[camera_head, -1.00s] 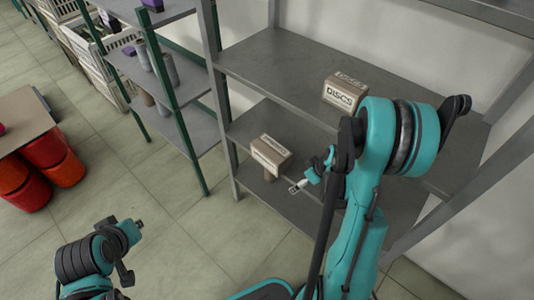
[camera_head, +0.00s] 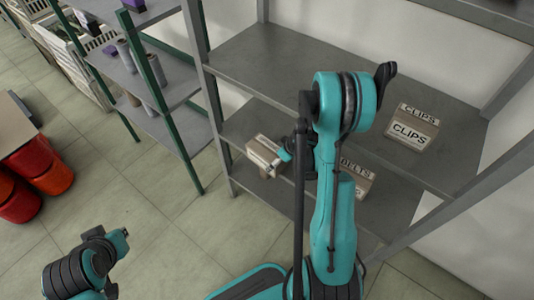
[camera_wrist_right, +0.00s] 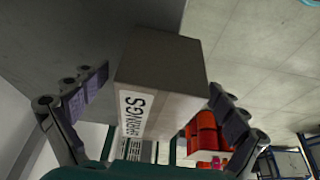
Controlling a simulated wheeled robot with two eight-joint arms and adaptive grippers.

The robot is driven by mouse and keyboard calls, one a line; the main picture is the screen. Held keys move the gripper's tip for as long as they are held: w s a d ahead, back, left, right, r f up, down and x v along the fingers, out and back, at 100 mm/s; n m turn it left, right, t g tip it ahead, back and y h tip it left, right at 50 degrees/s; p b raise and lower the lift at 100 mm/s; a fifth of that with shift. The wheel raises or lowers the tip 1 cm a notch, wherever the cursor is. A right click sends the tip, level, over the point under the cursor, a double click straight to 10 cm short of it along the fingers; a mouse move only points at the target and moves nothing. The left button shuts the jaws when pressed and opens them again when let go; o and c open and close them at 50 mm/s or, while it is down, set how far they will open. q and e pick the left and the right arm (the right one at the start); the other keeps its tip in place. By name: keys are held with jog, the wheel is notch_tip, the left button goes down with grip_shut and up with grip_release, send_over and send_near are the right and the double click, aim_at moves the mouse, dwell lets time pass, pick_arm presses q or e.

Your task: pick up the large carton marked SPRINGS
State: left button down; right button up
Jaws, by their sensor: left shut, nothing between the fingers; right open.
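The grey-brown SPRINGS carton (camera_wrist_right: 175,68) fills the middle of the right wrist view, its white label (camera_wrist_right: 132,118) facing the gripper. It matches the carton (camera_head: 263,152) at the left end of the lower shelf in the head view, where its label is not readable. My right gripper (camera_wrist_right: 155,84) is open, with one finger on each side of the carton and gaps to it. In the head view the right gripper (camera_head: 286,152) is at the carton's right side, partly hidden by my arm. My left gripper (camera_head: 122,236) is shut and empty, low over the floor.
A CLIPS carton (camera_head: 412,132) stands on the upper grey shelf (camera_head: 290,65). A BELTS carton (camera_head: 356,178) is on the lower shelf, partly behind my right arm. A green-posted rack (camera_head: 165,105) stands left, with red bins (camera_head: 42,165) further left.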

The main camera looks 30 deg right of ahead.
aim_at(271, 151)
jog(key=shift+w+a, duration=0.15)
jog(key=shift+w, duration=0.2)
jog(key=w, duration=0.1)
jog(key=w+a, duration=0.1)
jog(key=w, duration=0.2)
jog(key=shift+a+b, duration=0.25)
jog(key=shift+b, duration=0.15)
jog(key=b+x, duration=0.1)
jog(key=x, duration=0.2)
jog(key=shift+s+d, duration=0.15)
jog(key=shift+d, duration=0.05)
jog(key=shift+c, duration=0.3)
jog(key=c, duration=1.6)
